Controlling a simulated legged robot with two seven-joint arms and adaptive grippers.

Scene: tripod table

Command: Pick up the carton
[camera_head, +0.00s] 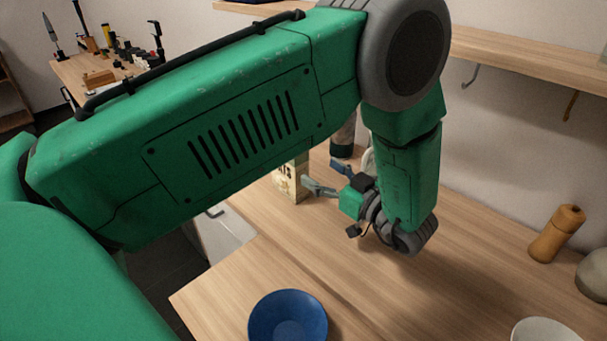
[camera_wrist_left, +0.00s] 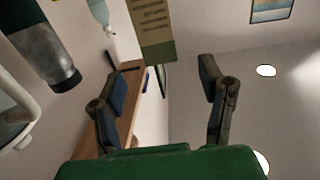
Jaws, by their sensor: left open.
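The carton (camera_head: 291,180) is a cream and olive box with dark print. It stands on the wooden table, and in the head view my green left arm hides its upper part. My left gripper (camera_head: 328,178) is open and empty, just to the right of the carton, with its fingers pointing towards it. In the left wrist view the carton (camera_wrist_left: 152,30) shows at the top, beyond the gap between the two open fingers (camera_wrist_left: 163,78). Whether a finger touches it cannot be told, but it is not held. My right gripper is in neither view.
A dark cylinder (camera_head: 342,140) and a partly hidden white object (camera_head: 368,160) stand close behind the gripper. A blue bowl (camera_head: 288,318), a white bowl (camera_head: 545,331) and a wooden mill (camera_head: 557,234) are nearer or to the right. The table's middle is clear.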

